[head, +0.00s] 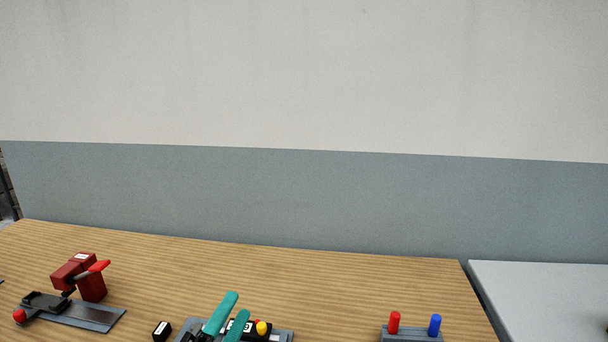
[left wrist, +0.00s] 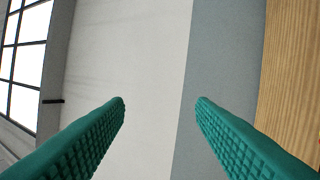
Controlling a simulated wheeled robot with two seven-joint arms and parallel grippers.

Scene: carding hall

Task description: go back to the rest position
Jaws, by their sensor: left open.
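My left gripper (head: 237,304) shows at the bottom of the head view, its teal fingers apart and pointing up and away over the wooden table. In the left wrist view its two ribbed teal fingers (left wrist: 160,103) are spread with nothing between them. Beyond them are the wall and, at the right, the wood-grained table top (left wrist: 289,80). My right gripper is in neither view.
A grey table (head: 540,295) adjoins right.

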